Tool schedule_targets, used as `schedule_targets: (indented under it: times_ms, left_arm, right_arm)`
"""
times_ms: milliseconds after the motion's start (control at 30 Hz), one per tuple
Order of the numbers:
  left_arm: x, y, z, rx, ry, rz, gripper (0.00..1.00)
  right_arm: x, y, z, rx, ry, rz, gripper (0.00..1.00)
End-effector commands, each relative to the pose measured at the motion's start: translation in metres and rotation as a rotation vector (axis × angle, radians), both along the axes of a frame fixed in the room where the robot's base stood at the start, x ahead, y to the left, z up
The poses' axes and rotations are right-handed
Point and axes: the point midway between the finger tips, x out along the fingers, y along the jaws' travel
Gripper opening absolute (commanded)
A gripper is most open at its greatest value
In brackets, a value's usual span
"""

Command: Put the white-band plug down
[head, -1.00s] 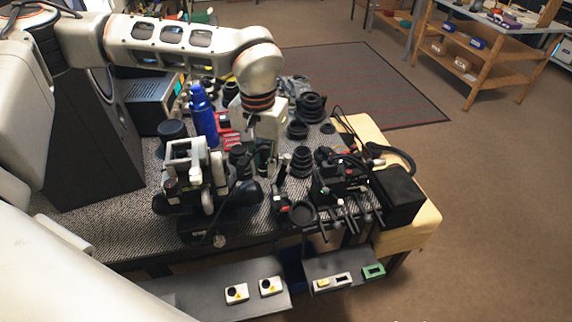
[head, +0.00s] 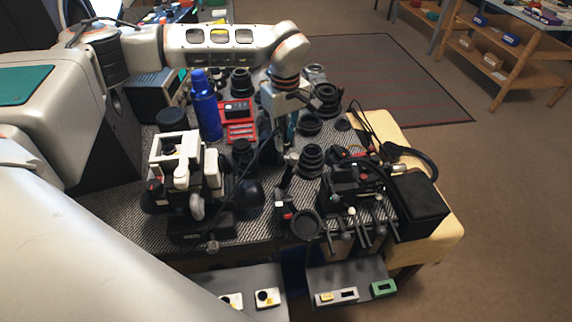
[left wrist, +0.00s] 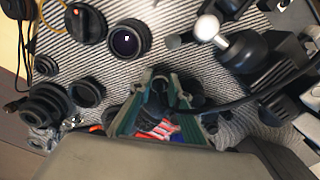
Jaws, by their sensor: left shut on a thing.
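My left gripper (head: 284,145) is low over the middle of the dark mat, between the microscope-like device and a black ribbed lens part (head: 312,160). In the left wrist view its green fingers (left wrist: 160,95) are shut on a dark plug (left wrist: 160,84), mostly hidden between them. A black cable (head: 252,160) runs from there toward the front left; it also crosses to the right in the left wrist view (left wrist: 245,98). No white band can be made out. Whether the plug touches the mat cannot be told. My right gripper is not in view.
The white microscope-like device (head: 180,165) stands left, a blue bottle (head: 206,108) and red case (head: 239,122) behind. Black lens rings (head: 325,98) stand at the back right. A clamp fixture (head: 355,185) and black box (head: 417,198) crowd the right. Little mat is clear.

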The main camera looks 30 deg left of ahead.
Motion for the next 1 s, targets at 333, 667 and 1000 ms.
schedule_targets:
  times_ms: [333,667,1000]
  left_arm:
    - [0.000,0.000,-0.049,-0.001,0.000,-0.001,0.00]
    - [-0.001,0.000,-0.088,-0.001,0.003,-0.001,0.00]
    - [0.000,0.000,-0.092,-0.001,-0.001,-0.002,0.00]
  right_arm:
    - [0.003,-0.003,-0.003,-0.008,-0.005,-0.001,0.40]
    - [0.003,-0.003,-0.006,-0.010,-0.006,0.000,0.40]
    - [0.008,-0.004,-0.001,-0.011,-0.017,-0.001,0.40]
